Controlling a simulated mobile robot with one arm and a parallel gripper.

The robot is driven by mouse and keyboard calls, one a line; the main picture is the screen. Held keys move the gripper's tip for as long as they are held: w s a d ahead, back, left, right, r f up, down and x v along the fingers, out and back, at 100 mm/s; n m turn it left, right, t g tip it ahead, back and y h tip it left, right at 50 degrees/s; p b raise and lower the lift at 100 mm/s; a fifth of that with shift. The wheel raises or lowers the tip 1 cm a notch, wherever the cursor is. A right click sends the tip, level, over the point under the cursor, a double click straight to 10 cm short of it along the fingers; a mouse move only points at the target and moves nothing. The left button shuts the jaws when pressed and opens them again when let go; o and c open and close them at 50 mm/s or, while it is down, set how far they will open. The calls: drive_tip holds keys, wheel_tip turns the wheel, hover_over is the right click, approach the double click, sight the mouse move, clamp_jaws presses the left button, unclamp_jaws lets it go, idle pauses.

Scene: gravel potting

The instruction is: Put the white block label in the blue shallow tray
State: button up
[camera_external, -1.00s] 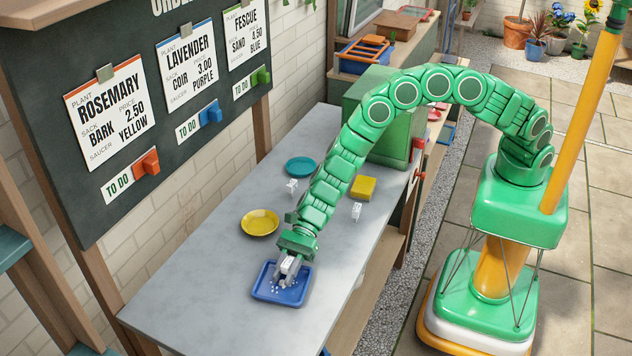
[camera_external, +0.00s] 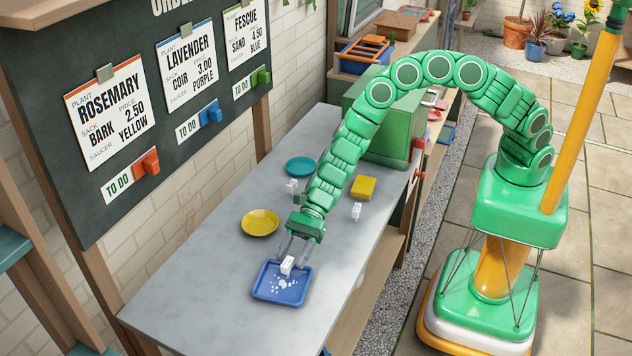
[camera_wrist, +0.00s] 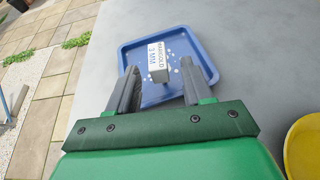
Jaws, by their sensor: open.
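The blue shallow tray (camera_external: 281,295) lies on the grey bench, with small white bits scattered in it. The white block label (camera_external: 287,265) stands in the tray, toward its far side. In the wrist view the label (camera_wrist: 157,54) reads "MARIGOLD 3 MM", and the tray (camera_wrist: 127,52) shows around it. My gripper (camera_external: 294,254) is open above the label. In the wrist view its two fingers (camera_wrist: 160,92) are spread apart, with the label beyond their tips and clear of them.
A yellow saucer (camera_external: 260,223), a teal saucer (camera_external: 300,167) and a yellow block-like item (camera_external: 363,188) lie on the bench (camera_external: 205,290). Two other white labels stand there, one near the teal saucer (camera_external: 291,186) and one farther right (camera_external: 356,211). The bench front is clear.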

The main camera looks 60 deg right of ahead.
drive_tip(key=shift+v, duration=3.4)
